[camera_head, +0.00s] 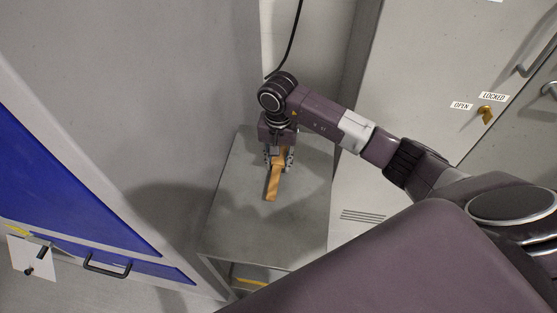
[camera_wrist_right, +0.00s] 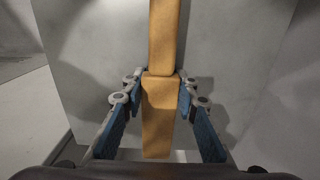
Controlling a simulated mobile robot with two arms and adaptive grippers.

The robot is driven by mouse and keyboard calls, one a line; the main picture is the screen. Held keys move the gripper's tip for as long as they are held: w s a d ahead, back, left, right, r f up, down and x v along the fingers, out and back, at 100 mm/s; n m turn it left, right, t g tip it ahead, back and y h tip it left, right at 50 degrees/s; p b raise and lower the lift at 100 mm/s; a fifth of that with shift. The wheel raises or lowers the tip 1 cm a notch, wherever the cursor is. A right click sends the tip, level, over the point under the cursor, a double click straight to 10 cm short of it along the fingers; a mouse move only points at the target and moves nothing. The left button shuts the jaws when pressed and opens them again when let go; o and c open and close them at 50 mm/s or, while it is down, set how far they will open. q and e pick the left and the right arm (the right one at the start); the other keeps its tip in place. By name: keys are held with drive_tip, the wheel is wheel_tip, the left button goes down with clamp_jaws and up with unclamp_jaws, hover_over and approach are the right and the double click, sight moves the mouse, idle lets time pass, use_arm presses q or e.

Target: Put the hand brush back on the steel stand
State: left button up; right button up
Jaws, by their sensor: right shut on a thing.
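The hand brush (camera_head: 272,186) is a long, tan wooden piece over the steel stand (camera_head: 235,225), a grey metal table with a flat top. My right gripper (camera_head: 278,163) points down above the stand and is shut on the brush. In the right wrist view the brush (camera_wrist_right: 162,40) runs between the blue-padded fingers of the gripper (camera_wrist_right: 161,82), one on each side. Its bristles are not visible. I cannot tell whether the brush touches the stand top or hangs just above it. My left gripper is not in view.
A blue-and-grey panel (camera_head: 60,190) with a black handle (camera_head: 107,268) is on the left. A black cable (camera_head: 291,45) hangs behind my gripper. The stand's front top is clear.

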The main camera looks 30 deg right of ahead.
sight(278, 159)
drive_tip(key=shift+f, duration=0.15)
drive_tip(key=o, duration=1.2)
drive_tip(key=shift+r, duration=0.35)
wheel_tip(278, 159, up, 10)
drive_tip(key=b, duration=0.3)
drive_tip(key=shift+r, duration=0.85)
